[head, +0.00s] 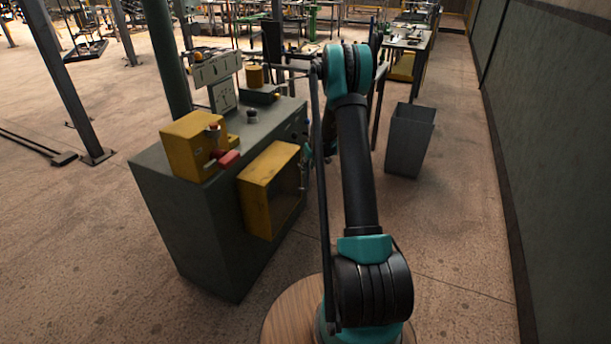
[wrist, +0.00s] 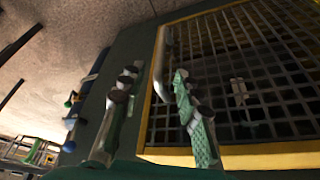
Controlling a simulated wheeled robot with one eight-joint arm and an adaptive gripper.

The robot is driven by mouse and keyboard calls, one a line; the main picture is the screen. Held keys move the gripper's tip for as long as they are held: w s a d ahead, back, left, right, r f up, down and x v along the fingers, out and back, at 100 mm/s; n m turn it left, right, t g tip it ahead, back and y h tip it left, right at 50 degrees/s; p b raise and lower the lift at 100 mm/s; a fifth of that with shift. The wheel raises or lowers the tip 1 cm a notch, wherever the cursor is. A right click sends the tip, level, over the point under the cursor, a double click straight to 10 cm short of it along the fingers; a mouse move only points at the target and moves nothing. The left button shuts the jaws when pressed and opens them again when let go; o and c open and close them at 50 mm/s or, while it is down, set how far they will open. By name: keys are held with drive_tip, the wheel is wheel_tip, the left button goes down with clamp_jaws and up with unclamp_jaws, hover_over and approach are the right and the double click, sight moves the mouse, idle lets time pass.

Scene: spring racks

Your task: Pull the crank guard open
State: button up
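The crank guard (head: 258,195) is a yellow box-like frame on the side of the grey-green machine cabinet. In the wrist view its yellow frame (wrist: 240,160) surrounds a dark mesh, tilted in the picture. A pale curved handle (wrist: 160,72) shows at the frame's left edge. My gripper (wrist: 152,95) is open, with one finger left of the handle and the other in front of the mesh. The handle lies beyond and between the fingertips; I see no contact. In the head view the gripper is mostly hidden behind my arm. The guard looks closed against the mesh side.
The machine cabinet (head: 205,225) carries a yellow block with red parts (head: 195,148) and a sign panel (head: 218,72) on top. A grey bin (head: 409,140) stands to the right on the floor. A dark wall (head: 560,150) runs along the right side. Floor between bin and wall is clear.

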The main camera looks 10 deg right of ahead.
drive_tip(key=x, duration=0.6)
drive_tip(key=shift+w+f, duration=0.15)
drive_tip(key=shift+f, duration=0.1)
clamp_jaws()
